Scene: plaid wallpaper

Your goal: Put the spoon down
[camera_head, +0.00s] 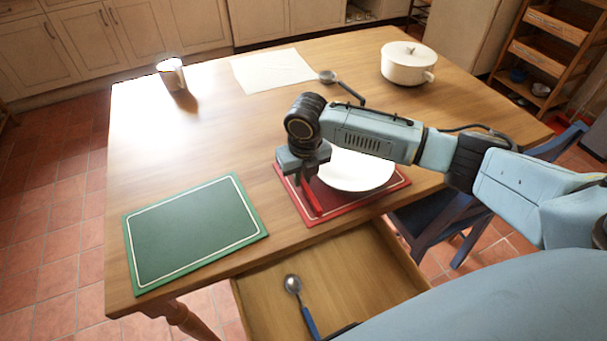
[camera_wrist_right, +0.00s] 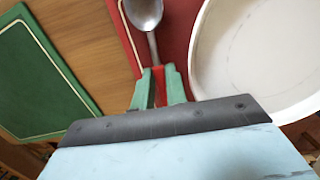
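My right gripper (camera_head: 308,178) is low over the red place mat (camera_head: 386,189), left of the white plate (camera_head: 357,176). In the right wrist view its green fingers (camera_wrist_right: 159,84) are shut on the red handle of a spoon (camera_wrist_right: 144,13). The spoon's metal bowl points away from the gripper, over the mat's left part. In the head view the red handle (camera_head: 312,204) shows below the fingers. I cannot tell whether the spoon touches the mat. My left gripper is not in view.
A green place mat (camera_head: 192,228) lies bare at left. An open drawer (camera_head: 262,300) holds a blue-handled spoon (camera_head: 298,296). The table's middle left is clear.

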